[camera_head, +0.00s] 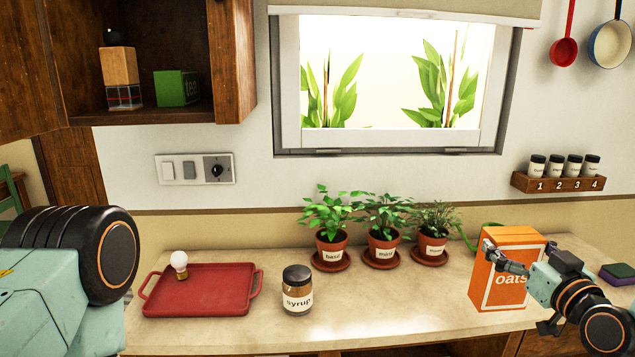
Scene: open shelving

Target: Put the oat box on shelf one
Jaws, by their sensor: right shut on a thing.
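The oat box (487,285) is orange, upright, marked "oats", at the right of the counter. My right gripper (499,257) comes in from the right and is shut on the box, its fingers lying across the front. Part of the box's right side is hidden behind the gripper. I cannot tell whether its base touches the counter. An open cupboard shelf (190,115) is at the upper left; no shelf number shows on it.
The counter (390,315) holds a red tray (215,305) with a light bulb (180,262), a syrup jar (297,290) and three potted herbs (383,245). The cupboard shelf holds a green tea box (177,88) and a wooden grinder (120,68). A spice rack (558,183) hangs right.

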